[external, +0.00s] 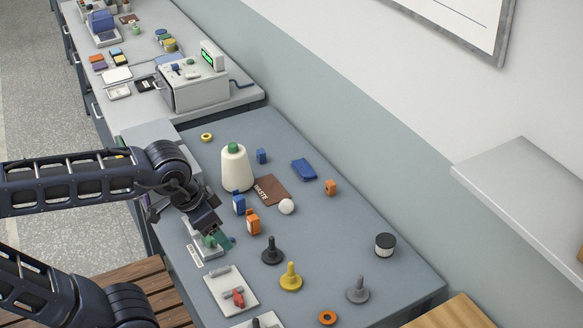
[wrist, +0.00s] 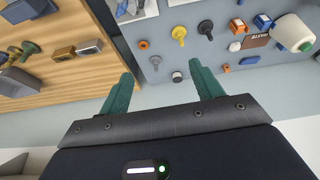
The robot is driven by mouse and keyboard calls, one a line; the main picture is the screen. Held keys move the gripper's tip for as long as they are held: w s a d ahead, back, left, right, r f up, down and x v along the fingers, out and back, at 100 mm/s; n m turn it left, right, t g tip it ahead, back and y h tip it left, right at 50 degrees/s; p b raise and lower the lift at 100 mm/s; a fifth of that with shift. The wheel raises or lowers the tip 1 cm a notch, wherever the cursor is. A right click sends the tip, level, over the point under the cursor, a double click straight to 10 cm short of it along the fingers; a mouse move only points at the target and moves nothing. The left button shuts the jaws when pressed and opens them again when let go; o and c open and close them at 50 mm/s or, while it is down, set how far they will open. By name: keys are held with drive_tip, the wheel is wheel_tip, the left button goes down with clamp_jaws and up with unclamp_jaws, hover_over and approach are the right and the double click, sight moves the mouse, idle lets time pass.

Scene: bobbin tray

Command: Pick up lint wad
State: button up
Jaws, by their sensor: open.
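The lint wad (external: 286,206) is a small white ball on the grey-blue table, at the corner of the brown mat marked WASTE (external: 271,190). In the wrist view a small pale spot beside the mat (wrist: 257,41) may be the wad, but it is too small to be sure. My gripper (external: 217,239) has green fingers and is to the left of and nearer than the wad, by the table's front edge. In the wrist view my gripper (wrist: 160,82) is open, with nothing between its fingers.
A white cone (external: 236,168) with a green top stands behind the mat. Blue (external: 239,204) and orange (external: 253,222) boxes stand left of the wad. Black (external: 272,252), yellow (external: 290,278) and grey (external: 358,291) pegs stand nearer.

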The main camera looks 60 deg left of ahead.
drive_tip(key=w+a+n+g, duration=0.1)
drive_tip(key=w+a+n, duration=0.4)
drive_tip(key=w, duration=0.6)
drive_tip(key=n+g+h, duration=0.2)
drive_tip(key=n+g, duration=0.1)
drive_tip(key=n, duration=1.2)
hover_over(287, 201)
drive_tip(key=s, duration=0.1)
wheel_tip(287, 201, down, 28)
drive_tip(key=shift+a+f, duration=0.1)
drive_tip(key=shift+f, duration=0.1)
drive_tip(key=shift+w+f, duration=0.2)
drive_tip(key=shift+f, duration=1.1)
drive_tip(key=shift+w+f, duration=0.2)
drive_tip(key=shift+f, duration=1.1)
drive_tip(key=c, duration=1.1)
